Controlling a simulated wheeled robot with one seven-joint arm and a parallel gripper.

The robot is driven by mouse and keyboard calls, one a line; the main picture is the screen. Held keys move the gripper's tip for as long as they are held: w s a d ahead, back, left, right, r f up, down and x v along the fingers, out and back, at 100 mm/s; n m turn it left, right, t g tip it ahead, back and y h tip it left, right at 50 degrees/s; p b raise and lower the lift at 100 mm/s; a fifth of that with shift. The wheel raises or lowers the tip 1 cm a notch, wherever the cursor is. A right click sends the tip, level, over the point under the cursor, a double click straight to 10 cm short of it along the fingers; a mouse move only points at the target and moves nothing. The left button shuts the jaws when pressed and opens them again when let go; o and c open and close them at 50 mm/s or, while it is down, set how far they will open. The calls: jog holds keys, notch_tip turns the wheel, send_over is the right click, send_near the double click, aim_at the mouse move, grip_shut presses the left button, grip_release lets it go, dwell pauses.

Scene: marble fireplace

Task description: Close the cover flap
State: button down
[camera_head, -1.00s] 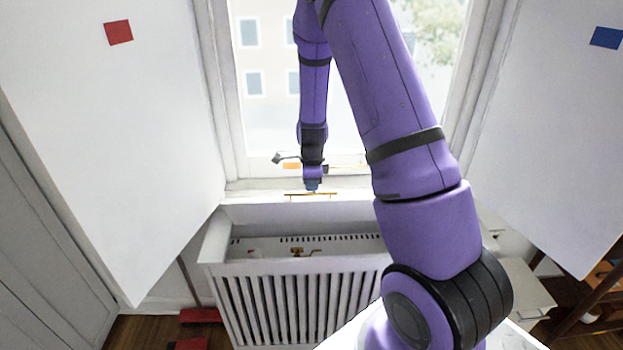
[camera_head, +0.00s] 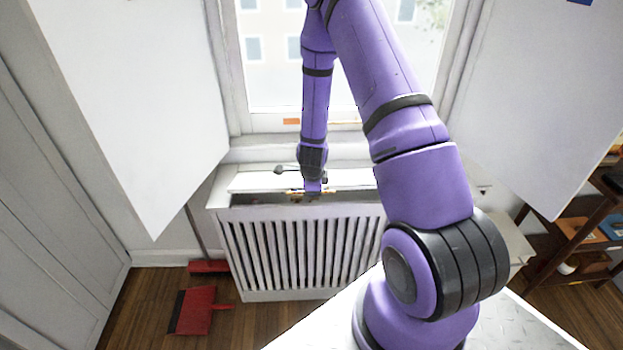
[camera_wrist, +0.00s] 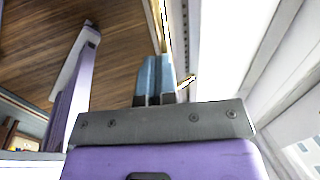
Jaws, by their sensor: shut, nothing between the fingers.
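The cover flap (camera_head: 258,181) is the white top panel of the slatted radiator cover (camera_head: 222,228). It is tilted down low, with a dark gap visible below its front edge. A thin brass handle (camera_head: 296,192) runs along that edge. My gripper (camera_head: 313,191) is at the handle, its fingers together with nothing between them. In the wrist view the blue-grey fingertips (camera_wrist: 155,78) are beside the brass bar (camera_wrist: 164,28) and the white flap edge (camera_wrist: 190,45). I cannot tell whether they touch. My arm hides the cover's right part.
A window sill (camera_head: 262,148) is behind the cover. White panels hang at left (camera_head: 140,110) and right (camera_head: 535,110). A red dustpan (camera_head: 195,311) lies on the wooden floor at left. A dark shelf (camera_head: 555,255) stands at right.

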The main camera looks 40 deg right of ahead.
notch_tip(320, 180, down, 10)
jog(key=s+a, duration=0.1)
jog(key=s, duration=0.1)
jog(key=shift+a, duration=0.15)
dwell(0.7)
